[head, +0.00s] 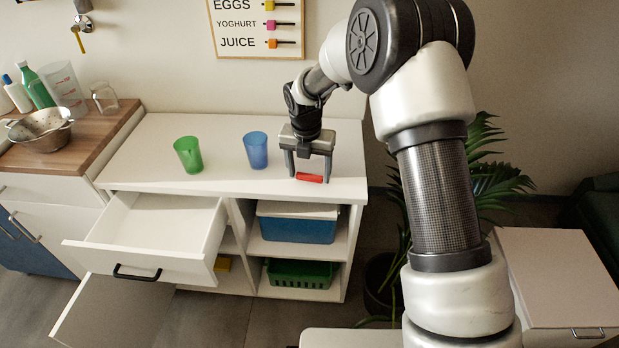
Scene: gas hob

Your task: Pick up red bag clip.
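The red bag clip (310,178) lies on the white countertop (221,156), near its right front edge. My gripper (309,175) points down over it. Its two fingers are spread wide, one at the left end of the clip and one at the right end. The fingertips are down close to the clip's height. I cannot tell whether they touch the clip or the countertop.
A blue cup (256,150) stands close left of my gripper, and a green cup (188,154) stands farther left. An open drawer (160,232) juts out at the front left. A wooden counter with a colander (40,131) is at far left. A plant (490,170) stands right.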

